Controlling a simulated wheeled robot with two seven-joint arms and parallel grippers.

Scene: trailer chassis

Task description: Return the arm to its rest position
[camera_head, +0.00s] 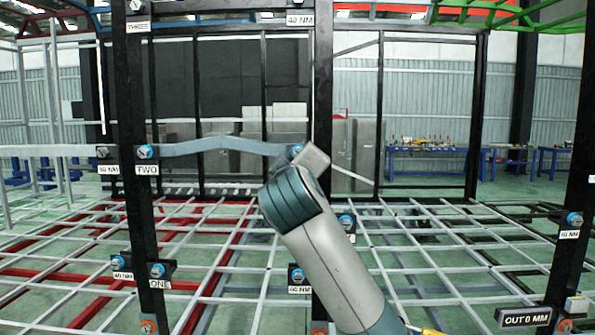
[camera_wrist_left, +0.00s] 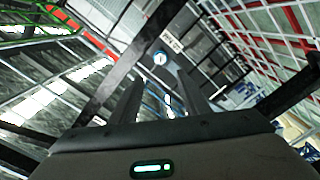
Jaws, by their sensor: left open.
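One of my arms rises from the bottom of the head view, with a teal joint cover (camera_head: 293,197) in front of the centre black post. A grey block tops it beside a blue-ringed bolt (camera_head: 296,150); the fingers cannot be made out there. In the left wrist view my left gripper (camera_wrist_left: 157,84) is open, with its two dark fingers apart and nothing seen held. A blue-ringed bolt (camera_wrist_left: 160,58) on a black bar shows beyond the fingertips, with a white label beside it. Whether it touches the gripper cannot be told. My right gripper is not identifiable.
Black posts (camera_head: 128,120) carry several blue-ringed bolts and labels, including TWO and ONE. A bent blue-grey bar (camera_head: 222,145) spans two posts. White and red frame rails (camera_head: 240,228) lie low behind. A blue workbench (camera_head: 425,152) stands far right.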

